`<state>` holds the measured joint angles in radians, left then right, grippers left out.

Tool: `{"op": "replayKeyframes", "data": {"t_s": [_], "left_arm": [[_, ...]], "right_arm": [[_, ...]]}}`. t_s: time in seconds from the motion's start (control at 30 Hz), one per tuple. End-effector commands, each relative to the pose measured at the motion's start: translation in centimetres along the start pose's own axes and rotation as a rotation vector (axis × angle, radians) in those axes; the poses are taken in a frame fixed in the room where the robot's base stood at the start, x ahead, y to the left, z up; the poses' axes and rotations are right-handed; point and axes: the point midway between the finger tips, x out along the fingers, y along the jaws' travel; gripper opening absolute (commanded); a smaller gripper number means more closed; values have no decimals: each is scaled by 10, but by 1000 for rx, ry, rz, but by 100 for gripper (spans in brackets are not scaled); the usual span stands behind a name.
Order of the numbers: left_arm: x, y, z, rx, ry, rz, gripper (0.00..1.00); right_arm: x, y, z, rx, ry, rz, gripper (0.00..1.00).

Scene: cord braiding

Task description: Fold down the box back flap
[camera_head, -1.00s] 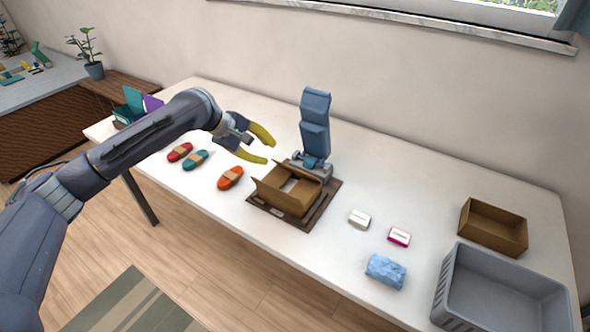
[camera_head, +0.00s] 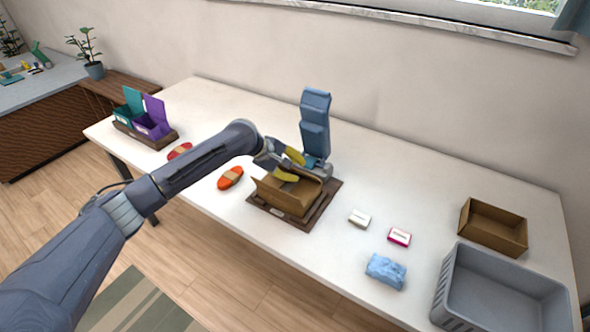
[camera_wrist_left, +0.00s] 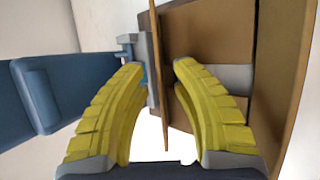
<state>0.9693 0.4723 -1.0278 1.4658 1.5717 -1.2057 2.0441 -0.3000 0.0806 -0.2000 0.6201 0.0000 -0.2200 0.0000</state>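The open cardboard box (camera_head: 284,199) sits on a dark brown board (camera_head: 318,217) at the middle of the table. Its front flap stands up and leans outward. My left gripper (camera_head: 296,166) is above the back part of the box, its yellow fingers apart. In the left wrist view the left gripper (camera_wrist_left: 158,100) is open, with a thin brown flap (camera_wrist_left: 158,75) standing edge-on between the fingers. The flap looks upright, closer to the left finger; I cannot tell whether it touches. The box inside (camera_wrist_left: 215,45) shows to the right. My right gripper is not in view.
A blue upright device (camera_head: 315,125) stands close behind the box; it also shows in the left wrist view (camera_wrist_left: 60,90). An orange cord pack (camera_head: 231,178) lies left. Small boxes (camera_head: 399,237), a blue packet (camera_head: 386,271), a brown box (camera_head: 492,227) and a grey bin (camera_head: 503,290) are right.

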Motion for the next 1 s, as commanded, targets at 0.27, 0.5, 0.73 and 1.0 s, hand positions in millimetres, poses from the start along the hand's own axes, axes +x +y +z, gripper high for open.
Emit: {"op": "replayKeyframes", "data": {"t_s": [0.27, 0.5, 0.73, 1.0], "left_arm": [[4, 0, 0, 0, 0, 0, 26], [3, 0, 0, 0, 0, 0, 17], [3, 0, 0, 0, 0, 0, 0], [4, -2, 0, 5, -1, 13, 0]], "right_arm": [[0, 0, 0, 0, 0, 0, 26], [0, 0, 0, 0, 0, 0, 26], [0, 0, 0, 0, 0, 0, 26], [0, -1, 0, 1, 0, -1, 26]]}}
